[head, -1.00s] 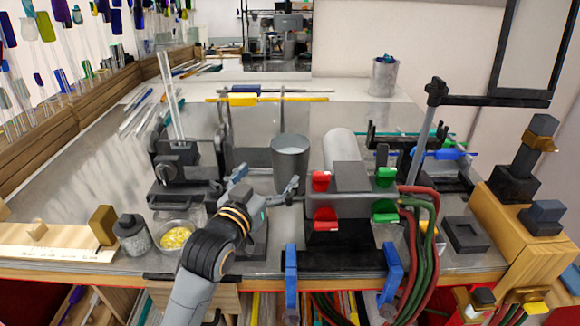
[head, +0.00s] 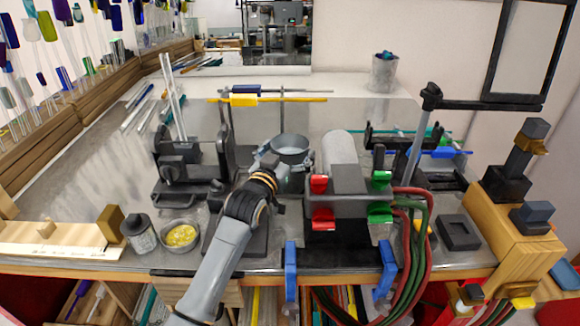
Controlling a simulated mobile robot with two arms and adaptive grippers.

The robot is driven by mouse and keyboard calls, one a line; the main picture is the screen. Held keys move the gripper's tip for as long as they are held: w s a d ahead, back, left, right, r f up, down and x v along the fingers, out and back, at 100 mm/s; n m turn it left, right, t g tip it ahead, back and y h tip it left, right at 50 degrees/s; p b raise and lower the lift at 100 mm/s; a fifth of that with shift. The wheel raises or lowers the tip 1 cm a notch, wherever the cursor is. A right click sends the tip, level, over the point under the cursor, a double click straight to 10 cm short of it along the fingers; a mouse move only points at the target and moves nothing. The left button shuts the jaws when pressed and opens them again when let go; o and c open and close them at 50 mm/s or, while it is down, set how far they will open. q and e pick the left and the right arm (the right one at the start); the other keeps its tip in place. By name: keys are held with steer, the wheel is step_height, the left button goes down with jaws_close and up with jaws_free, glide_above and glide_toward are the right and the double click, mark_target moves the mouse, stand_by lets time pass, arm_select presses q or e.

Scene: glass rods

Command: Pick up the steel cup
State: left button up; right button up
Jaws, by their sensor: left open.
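The steel cup (head: 292,146) is a grey, round, open-topped cup standing upright near the middle of the bench, just behind and left of the burner block. My left gripper (head: 285,158) reaches in from the front with its fingers open, one on each side of the cup. Whether the fingers touch the cup I cannot tell. The gripper and wrist hide the cup's lower front. My right gripper is not in view.
The burner block (head: 340,205) with red and green knobs stands close on the right, with red and green hoses. A black clamp stand (head: 185,165) stands to the left. A bowl of yellow pieces (head: 181,236) and a lidded jar (head: 138,232) sit front left.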

arm_select(q)
steer(key=shift+w+d, duration=0.15)
steer(key=shift+w, duration=0.15)
steer(key=c, duration=1.3)
steer(key=shift+r, duration=0.35)
steer(key=c, duration=0.4)
steer(key=shift+w, duration=0.1)
